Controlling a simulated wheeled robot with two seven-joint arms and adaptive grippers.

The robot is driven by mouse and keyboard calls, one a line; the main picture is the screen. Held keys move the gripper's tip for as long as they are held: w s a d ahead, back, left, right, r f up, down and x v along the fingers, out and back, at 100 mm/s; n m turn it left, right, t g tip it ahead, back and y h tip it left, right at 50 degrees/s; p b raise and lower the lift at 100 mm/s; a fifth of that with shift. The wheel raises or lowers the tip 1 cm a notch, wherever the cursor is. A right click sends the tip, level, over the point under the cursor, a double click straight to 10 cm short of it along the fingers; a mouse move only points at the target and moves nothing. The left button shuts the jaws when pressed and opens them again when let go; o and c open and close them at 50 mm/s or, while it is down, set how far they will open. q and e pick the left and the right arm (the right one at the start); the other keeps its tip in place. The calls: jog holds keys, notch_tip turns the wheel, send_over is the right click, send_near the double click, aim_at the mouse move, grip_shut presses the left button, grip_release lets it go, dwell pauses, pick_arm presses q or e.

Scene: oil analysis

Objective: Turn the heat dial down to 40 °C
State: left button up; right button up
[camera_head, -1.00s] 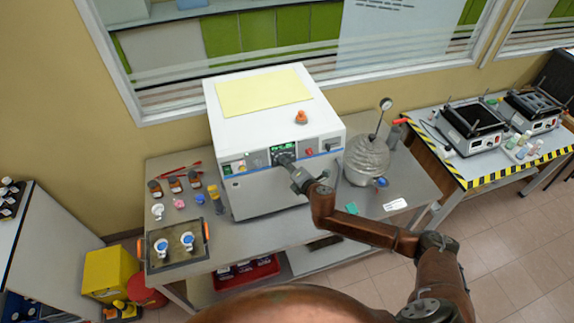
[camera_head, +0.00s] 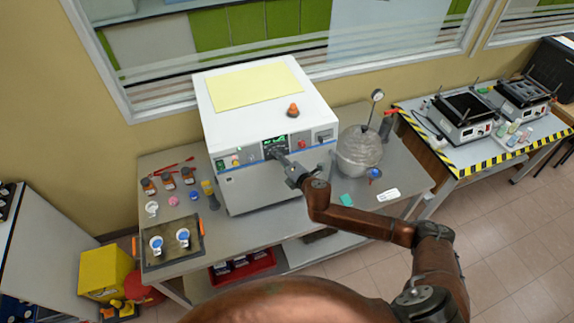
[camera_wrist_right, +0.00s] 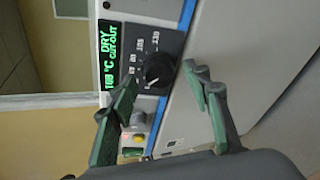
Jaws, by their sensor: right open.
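The heat dial (camera_wrist_right: 158,70) is a black round knob on a dark scale plate in the right wrist view. The plate sits on the front of a white heating box (camera_head: 300,185). A green-lit display (camera_wrist_right: 107,57) beside the dial shows "DRY CUT OUT" and a °C reading above 100. My right gripper (camera_wrist_right: 160,84) is open, its green-padded fingers on either side of the dial in that view. I cannot tell whether they touch it. In the head view the right gripper (camera_head: 279,158) is at the panel and hides the dial. My left gripper is not in view.
An orange-topped piece (camera_head: 292,111) and a yellow sheet (camera_head: 255,87) lie on the box. A glass vessel with a gauge (camera_head: 360,150) stands close to its right. Brown bottles (camera_head: 168,180) and a tray (camera_head: 148,253) are on the bench at left. A lit button (camera_wrist_right: 139,138) is near the dial.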

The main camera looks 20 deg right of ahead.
jog(key=v, duration=1.1)
jog(key=shift+s+a+f, duration=0.1)
